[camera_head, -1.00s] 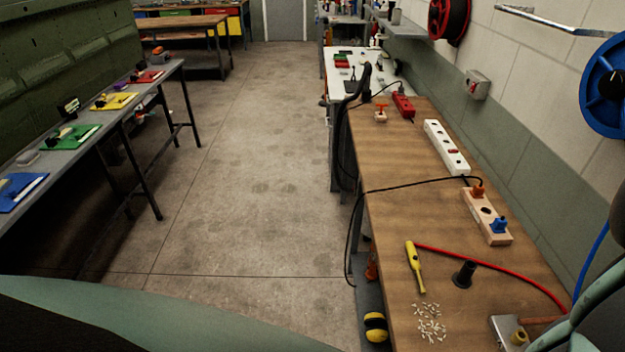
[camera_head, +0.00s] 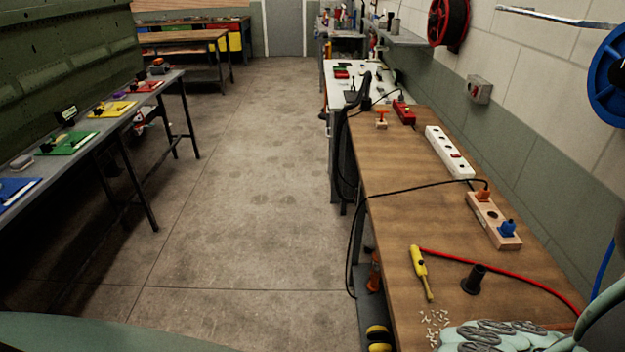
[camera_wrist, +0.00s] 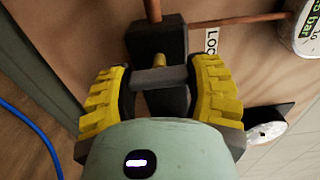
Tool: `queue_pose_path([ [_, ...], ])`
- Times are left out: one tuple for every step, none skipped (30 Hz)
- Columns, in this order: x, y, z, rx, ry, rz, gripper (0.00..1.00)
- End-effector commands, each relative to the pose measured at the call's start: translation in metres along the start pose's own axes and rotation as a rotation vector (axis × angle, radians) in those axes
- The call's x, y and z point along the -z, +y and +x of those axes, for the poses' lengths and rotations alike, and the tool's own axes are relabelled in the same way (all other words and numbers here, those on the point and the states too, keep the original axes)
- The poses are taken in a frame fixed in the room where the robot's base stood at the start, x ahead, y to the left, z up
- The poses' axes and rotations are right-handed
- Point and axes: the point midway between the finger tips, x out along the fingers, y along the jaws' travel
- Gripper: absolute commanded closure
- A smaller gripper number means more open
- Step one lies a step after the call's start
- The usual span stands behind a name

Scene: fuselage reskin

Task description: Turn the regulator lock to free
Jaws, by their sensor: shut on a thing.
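In the wrist view, my gripper (camera_wrist: 162,70) has its two yellow ribbed fingers on either side of a short grey bar (camera_wrist: 155,79), the regulator lock's handle by its look, and is shut on it. The bar lies crosswise, with a brass stem (camera_wrist: 160,59) at its middle. Behind it is a dark block, the regulator body (camera_wrist: 157,38), with a copper pipe (camera_wrist: 152,10) running out of its top. A label (camera_wrist: 211,41) beginning "LOC" is partly cut off by a finger. In the head view the regulator is hidden behind my arm.
A round gauge (camera_wrist: 306,30) marked "bar" is at the wrist view's top right. On the wooden bench (camera_head: 410,170) in the head view are a yellow tool (camera_head: 420,270), a black cup-like piece (camera_head: 473,279), a red cable (camera_head: 500,266) and scattered white bits (camera_head: 432,322).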

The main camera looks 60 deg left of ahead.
Motion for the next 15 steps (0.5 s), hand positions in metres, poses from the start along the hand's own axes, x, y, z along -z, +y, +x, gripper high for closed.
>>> queue_pose_path([
  [0.0005,0.0005,0.0,0.0,0.001,0.005,0.81],
  [0.0003,0.0004,0.0001,0.0,0.0,0.008,0.81],
  [0.0003,0.0004,0.0001,-0.001,0.0,0.01,0.81],
  [0.0002,0.0003,0.0001,0.0,0.0,0.011,0.81],
  [0.0001,0.0003,0.0001,-0.001,0.0,0.012,0.81],
  [0.0001,0.0002,0.0001,-0.001,0.0,0.013,0.81],
  [0.0,0.0001,0.0001,0.0,0.0,0.013,0.81],
  [-0.0001,0.0001,0.0001,-0.001,-0.001,0.013,0.81],
  [-0.0001,0.0001,0.0001,-0.001,-0.001,0.013,0.81],
  [-0.0001,0.0001,0.0001,-0.001,-0.001,0.013,0.81],
  [-0.0001,0.0001,0.0001,0.0,-0.001,0.013,0.81],
  [-0.0002,0.0001,0.0001,0.0,-0.001,0.013,0.81],
  [-0.0002,0.0001,0.0001,0.0,-0.001,0.013,0.81],
  [-0.0002,0.0001,0.0001,0.0,-0.001,0.013,0.81],
  [-0.0003,0.0001,0.0001,0.0,-0.001,0.013,0.4],
])
